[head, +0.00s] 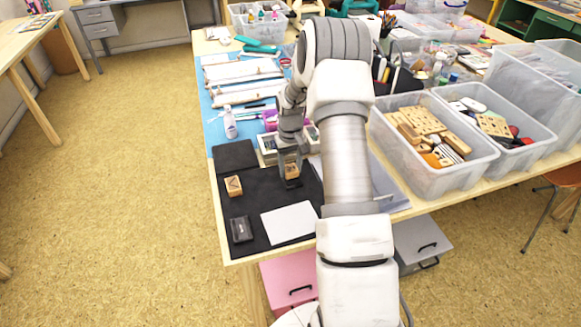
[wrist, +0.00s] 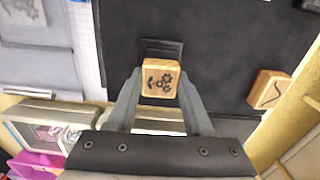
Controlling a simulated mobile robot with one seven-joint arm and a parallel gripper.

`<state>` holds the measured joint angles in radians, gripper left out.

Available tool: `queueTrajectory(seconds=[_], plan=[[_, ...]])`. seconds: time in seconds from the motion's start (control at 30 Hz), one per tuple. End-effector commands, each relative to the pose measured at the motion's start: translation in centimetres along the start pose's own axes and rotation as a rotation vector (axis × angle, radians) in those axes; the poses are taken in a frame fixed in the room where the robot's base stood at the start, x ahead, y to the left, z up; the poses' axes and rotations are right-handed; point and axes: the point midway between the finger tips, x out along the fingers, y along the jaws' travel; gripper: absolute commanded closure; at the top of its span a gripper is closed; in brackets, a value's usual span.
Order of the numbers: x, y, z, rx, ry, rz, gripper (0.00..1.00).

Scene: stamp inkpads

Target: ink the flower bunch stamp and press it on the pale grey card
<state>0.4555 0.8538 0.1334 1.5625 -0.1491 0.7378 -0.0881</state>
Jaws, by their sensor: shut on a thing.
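The flower bunch stamp (wrist: 160,78) is a small wooden block with a dark flower drawing on its top. My gripper (wrist: 159,92) is shut on it, one finger on each side; the head view also shows my gripper (head: 290,163) with the stamp (head: 292,171). A black inkpad (wrist: 162,46) shows partly behind the stamp, and in the head view a dark edge (head: 293,184) shows under it. I cannot tell whether stamp and pad touch. The pale grey card (head: 289,223) lies flat and looks blank on the black mat (head: 262,190), nearer the front edge.
Another wooden stamp (head: 233,186) with a line drawing stands left on the mat; it also shows in the wrist view (wrist: 268,88). A black box-like pad (head: 241,229) lies at the front left. Framed items (wrist: 48,130) and a plastic crate (head: 430,175) stand nearby.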

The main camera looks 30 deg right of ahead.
Motion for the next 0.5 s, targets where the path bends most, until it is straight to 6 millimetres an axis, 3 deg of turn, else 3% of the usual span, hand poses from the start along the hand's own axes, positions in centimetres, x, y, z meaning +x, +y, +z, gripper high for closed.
queueTrajectory(seconds=[0.5], plan=[[-0.87,0.01,-0.08,0.0,0.003,0.001,0.89]])
